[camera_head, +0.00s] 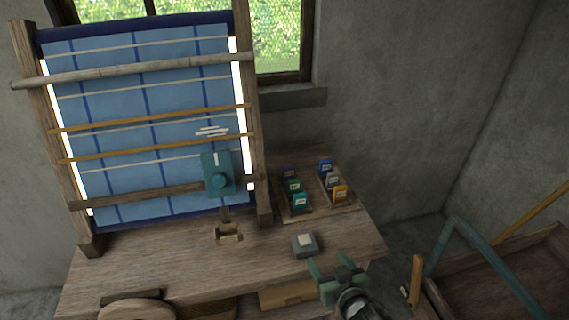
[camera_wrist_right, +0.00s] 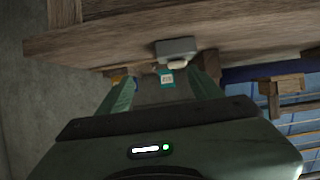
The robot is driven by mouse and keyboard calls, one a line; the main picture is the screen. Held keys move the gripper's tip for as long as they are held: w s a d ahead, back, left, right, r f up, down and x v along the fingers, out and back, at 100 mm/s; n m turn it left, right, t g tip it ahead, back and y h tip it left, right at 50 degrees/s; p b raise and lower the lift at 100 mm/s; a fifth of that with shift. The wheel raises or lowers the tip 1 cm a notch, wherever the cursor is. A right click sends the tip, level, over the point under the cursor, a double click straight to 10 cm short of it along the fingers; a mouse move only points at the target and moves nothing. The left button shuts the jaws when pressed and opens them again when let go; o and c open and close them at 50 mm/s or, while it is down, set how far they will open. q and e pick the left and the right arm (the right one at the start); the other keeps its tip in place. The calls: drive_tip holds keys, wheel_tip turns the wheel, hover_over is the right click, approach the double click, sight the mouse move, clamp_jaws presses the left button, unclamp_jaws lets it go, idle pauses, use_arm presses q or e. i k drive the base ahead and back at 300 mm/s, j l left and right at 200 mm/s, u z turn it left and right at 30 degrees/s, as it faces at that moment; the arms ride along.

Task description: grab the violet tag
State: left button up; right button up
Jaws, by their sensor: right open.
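A small dark violet tag (camera_head: 289,172) appears at the back left of a wooden tray (camera_head: 318,210) on the bench, though it is small and dim. My right gripper (camera_head: 331,265) is open and empty at the bench's front right, nearer than the tray and apart from the tags. In the right wrist view its two green fingers (camera_wrist_right: 161,88) stand apart, with a teal tag (camera_wrist_right: 167,79) showing in the gap beyond them. I cannot make out the violet tag in that view. My left gripper is not in view.
Several other tags share the tray, among them green (camera_head: 293,187), blue (camera_head: 325,166) and orange (camera_head: 340,193) ones. A grey block with a pale top (camera_head: 304,243) sits between my right gripper and the tray. The loom (camera_head: 262,185) stands left; a wooden crate (camera_head: 500,270) is right.

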sight(288, 172)
drive_tip(key=i+j, duration=0.15)
drive_tip(key=i, duration=0.35)
drive_tip(key=i+j, duration=0.15)
drive_tip(key=i, duration=0.35)
